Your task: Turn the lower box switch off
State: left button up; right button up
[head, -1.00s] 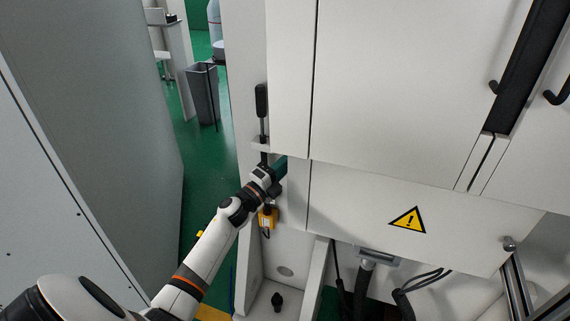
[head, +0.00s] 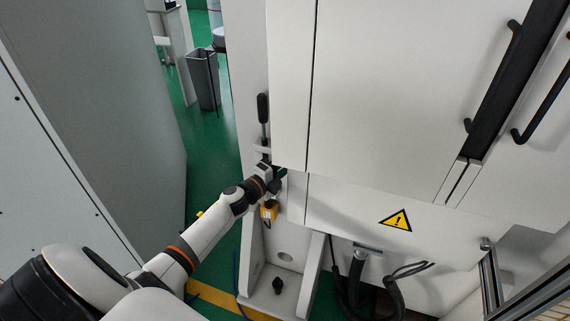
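A small yellow box (head: 268,211) sits low on the left side of the white machine, with a dark part on it and a cable below it. It may be the lower box switch; its on or off position is too small to see. My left gripper (head: 281,174) is just above this box, at the machine's left edge. Its fingers are partly hidden by its own wrist, so I cannot tell whether it is open or shut, or whether it touches anything. My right gripper is not in view.
A black-handled lever (head: 263,108) stands above my gripper on the machine's side. The white cabinet (head: 390,90) fills the right, with a warning sign (head: 397,220) on its lower panel. A grey panel (head: 95,110) stands left. Green floor (head: 208,150) shows between them.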

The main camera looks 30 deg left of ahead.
pick_arm(q)
jog(key=o, duration=1)
jog(key=s, duration=0.4)
jog(key=s+a+b, duration=0.1)
jog(key=s, duration=0.7)
jog(key=shift+a+b, duration=0.4)
